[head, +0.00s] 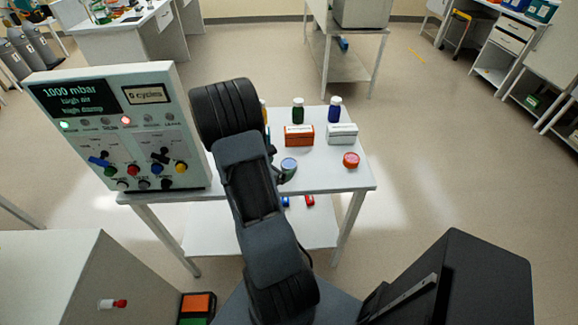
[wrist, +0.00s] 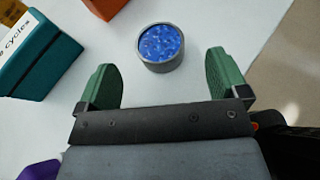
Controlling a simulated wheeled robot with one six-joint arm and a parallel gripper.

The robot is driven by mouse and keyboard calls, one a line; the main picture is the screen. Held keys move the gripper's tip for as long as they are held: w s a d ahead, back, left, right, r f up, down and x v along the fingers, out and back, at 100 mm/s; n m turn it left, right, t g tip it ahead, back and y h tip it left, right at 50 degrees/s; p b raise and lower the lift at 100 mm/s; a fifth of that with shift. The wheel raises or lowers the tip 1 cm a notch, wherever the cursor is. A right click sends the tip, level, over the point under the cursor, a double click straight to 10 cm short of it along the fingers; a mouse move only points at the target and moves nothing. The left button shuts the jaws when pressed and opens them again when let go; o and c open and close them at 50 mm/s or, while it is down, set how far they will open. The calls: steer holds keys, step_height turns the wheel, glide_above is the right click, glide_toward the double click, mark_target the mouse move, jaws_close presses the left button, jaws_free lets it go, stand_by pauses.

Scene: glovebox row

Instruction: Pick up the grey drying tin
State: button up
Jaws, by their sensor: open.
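The grey drying tin (wrist: 161,66) is a small round open tin filled with blue beads. In the wrist view it stands upright on the white table, just beyond my fingertips and roughly centred between them. My gripper (wrist: 161,78) has its two green fingers spread wide, with nothing between them. In the head view the tin (head: 289,164) shows right beside my arm, near the middle of the table. My arm hides most of the gripper there.
A teal box (wrist: 40,60) stands left of my gripper, with an orange box (head: 299,136) beyond the tin. A white box (head: 342,134), red round tin (head: 351,160), green bottle (head: 298,112) and blue bottle (head: 334,111) stand to the right. A control panel (head: 120,130) stands at the left.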

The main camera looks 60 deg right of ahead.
mark_target(289, 163)
steer(key=shift+p+x, duration=0.55)
steer(key=shift+x, duration=2.1)
steer(key=c, duration=1)
